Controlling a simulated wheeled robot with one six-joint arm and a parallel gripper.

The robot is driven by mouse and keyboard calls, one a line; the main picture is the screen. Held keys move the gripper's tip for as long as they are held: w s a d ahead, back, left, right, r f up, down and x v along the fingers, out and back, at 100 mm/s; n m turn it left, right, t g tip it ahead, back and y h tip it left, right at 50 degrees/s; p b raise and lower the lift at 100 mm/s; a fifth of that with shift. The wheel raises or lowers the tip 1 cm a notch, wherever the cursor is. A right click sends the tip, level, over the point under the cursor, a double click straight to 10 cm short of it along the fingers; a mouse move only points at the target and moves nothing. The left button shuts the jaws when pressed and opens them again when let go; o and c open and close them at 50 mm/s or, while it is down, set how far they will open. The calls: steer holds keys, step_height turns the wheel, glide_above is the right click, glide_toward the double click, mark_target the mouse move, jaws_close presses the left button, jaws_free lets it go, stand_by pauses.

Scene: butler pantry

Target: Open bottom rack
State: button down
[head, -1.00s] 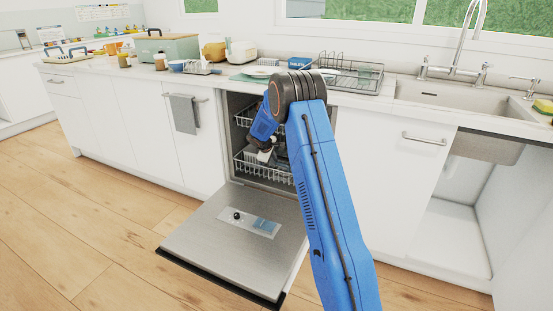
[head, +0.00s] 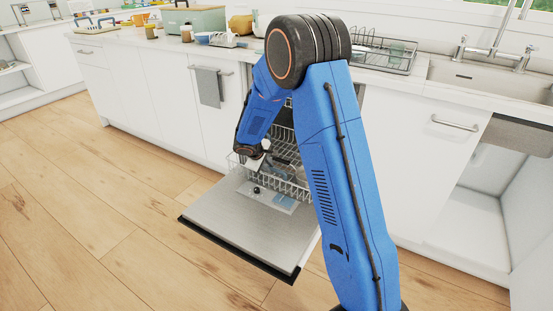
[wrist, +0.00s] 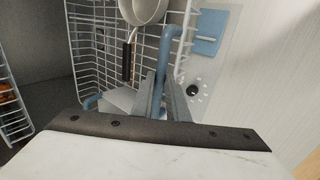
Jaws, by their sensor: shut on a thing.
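The bottom rack (head: 288,152), a white wire basket, is pulled out of the dishwasher and extends over the lowered door (head: 235,228). My gripper (head: 262,163) is at the rack's front edge in the head view. In the wrist view my gripper (wrist: 160,97) is shut on the rack, at a blue-grey bar (wrist: 168,45) along its front. The wire side of the rack (wrist: 88,50) runs beside the fingers. A pan (wrist: 142,10) with a dark handle lies in the rack. My arm hides part of the rack and the dishwasher opening.
The door's inner panel has a dark round knob (wrist: 194,90) and a blue patch (wrist: 207,32). A grey towel (head: 209,87) hangs on the cabinet to the left. The counter above holds a dish rack (head: 385,52) and other items. The wooden floor in front is clear.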

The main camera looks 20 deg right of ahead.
steer(key=s+a, duration=0.1)
steer(key=a, duration=0.1)
steer(key=s+a, duration=0.2)
steer(key=shift+s+a, duration=0.2)
steer(key=shift+s, duration=0.1)
steer(key=c, duration=1.7)
jaws_free()
steer(key=shift+c, duration=0.2)
steer(key=v, duration=1.7)
steer(key=shift+r, duration=0.2)
